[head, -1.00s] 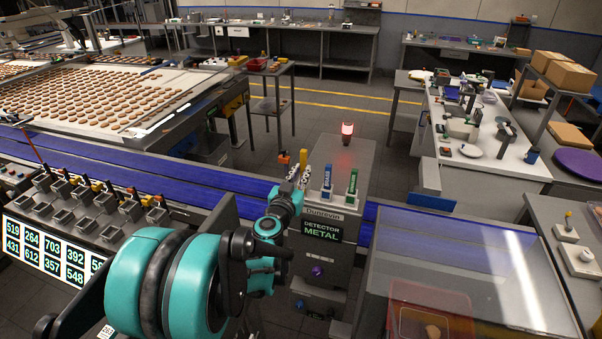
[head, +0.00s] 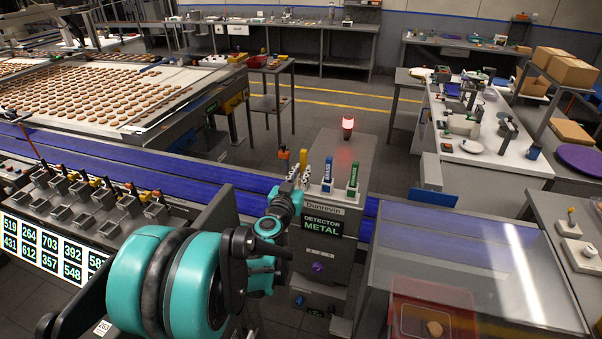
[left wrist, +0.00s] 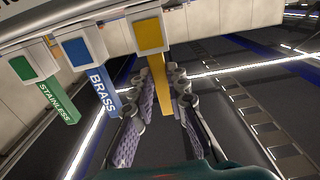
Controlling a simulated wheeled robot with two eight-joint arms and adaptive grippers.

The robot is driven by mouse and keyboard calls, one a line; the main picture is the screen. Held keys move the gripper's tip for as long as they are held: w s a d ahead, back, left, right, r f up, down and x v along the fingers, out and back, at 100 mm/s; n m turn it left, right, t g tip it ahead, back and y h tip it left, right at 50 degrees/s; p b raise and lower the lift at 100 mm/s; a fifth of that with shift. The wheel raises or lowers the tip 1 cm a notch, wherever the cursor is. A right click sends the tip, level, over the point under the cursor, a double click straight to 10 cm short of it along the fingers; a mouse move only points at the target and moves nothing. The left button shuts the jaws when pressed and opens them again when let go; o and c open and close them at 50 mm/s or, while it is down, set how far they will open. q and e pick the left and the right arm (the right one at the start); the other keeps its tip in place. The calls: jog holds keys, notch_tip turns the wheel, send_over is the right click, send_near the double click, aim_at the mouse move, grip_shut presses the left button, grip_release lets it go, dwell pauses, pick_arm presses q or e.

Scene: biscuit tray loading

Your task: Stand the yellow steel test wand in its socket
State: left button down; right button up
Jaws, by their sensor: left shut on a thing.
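The yellow wand (left wrist: 158,92) is between the fingers of my left gripper (left wrist: 165,98), which is shut on it. In the left wrist view its far end meets the yellow-marked socket (left wrist: 150,34) on the metal detector; I cannot tell how deep it sits. In the head view the fingers of my left gripper (head: 298,174) are at the detector's top left edge, and little of the wand shows. The blue BRASS wand (head: 328,171) and green STAINLESS wand (head: 353,175) stand in their own sockets beside it. My right gripper is not in view.
The grey metal detector (head: 333,225) has a red lamp (head: 347,122) on top. A blue conveyor (head: 200,175) runs behind my arm. A clear cover (head: 470,260) stands at the right over a red bin (head: 430,310).

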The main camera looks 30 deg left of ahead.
pick_arm(q)
jog(key=shift+f+b, duration=0.4)
jog(key=shift+f, duration=0.1)
jog(key=c, duration=1.4)
grip_release()
jog(key=shift+s, duration=0.1)
jog(key=v, duration=1.2)
